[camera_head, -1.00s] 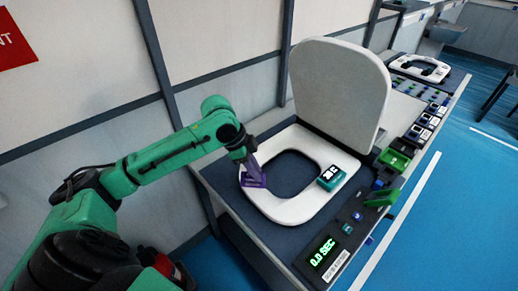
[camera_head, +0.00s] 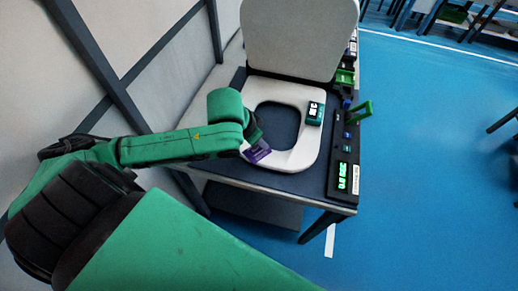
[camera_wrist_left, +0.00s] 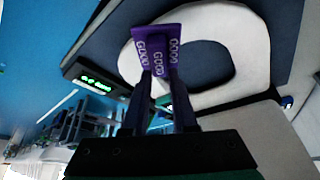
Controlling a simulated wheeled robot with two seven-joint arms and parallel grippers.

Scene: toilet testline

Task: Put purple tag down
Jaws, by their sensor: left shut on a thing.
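The purple tag (camera_wrist_left: 158,52) with pale lettering is between the fingertips of my left gripper (camera_wrist_left: 158,78) in the left wrist view. In the head view the purple tag (camera_head: 257,152) is at the front left of the white toilet seat (camera_head: 299,156). My left gripper (camera_head: 252,138) is shut on it, partly hidden by my own arm. I cannot tell whether the tag touches the seat. My right gripper is not in view.
The raised lid (camera_head: 300,38) stands behind the seat. A dark panel with a green display (camera_head: 343,177) and a green lever (camera_head: 361,111) lie along the table's right edge. A wall (camera_head: 130,60) is at the left.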

